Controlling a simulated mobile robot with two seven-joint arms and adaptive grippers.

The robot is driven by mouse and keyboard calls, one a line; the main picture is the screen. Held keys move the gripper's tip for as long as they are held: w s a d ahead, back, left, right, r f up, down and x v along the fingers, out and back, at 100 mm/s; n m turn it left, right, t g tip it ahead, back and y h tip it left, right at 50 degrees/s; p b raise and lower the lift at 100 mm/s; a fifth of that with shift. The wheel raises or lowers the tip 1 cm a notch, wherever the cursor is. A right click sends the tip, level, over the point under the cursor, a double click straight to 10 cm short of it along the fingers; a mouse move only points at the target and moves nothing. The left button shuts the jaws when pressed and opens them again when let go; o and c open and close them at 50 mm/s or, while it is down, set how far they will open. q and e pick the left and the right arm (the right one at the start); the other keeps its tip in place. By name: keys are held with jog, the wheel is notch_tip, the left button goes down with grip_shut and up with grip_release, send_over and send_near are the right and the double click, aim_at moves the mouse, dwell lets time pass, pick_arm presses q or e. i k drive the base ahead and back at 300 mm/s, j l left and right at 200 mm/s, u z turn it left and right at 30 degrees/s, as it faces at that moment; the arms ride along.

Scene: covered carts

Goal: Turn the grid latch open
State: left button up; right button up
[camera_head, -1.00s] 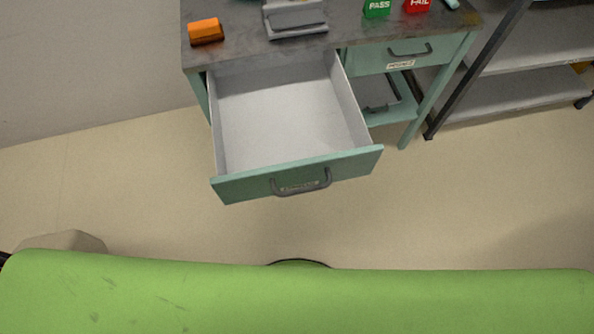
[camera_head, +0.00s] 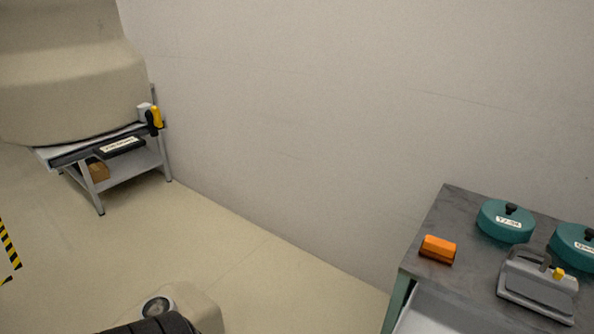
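I cannot pick out a grid latch for certain in the head view. A grey metal device (camera_head: 537,287) with a handle on top and a small yellow part (camera_head: 558,273) sits on the dark bench top at the lower right. I cannot tell whether it carries a latch. Neither of my grippers shows. Only a beige and dark ribbed part, likely my own arm, shows at the bottom left.
The bench (camera_head: 447,214) also holds an orange block (camera_head: 438,247) and two teal lidded pots (camera_head: 505,222) (camera_head: 575,242). At the left, a low grey cart (camera_head: 143,165) stands by the wall, partly hidden by a large beige shape. The floor between is clear.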

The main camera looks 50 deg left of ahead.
aim_at(153, 117)
jog(key=u, duration=2.4)
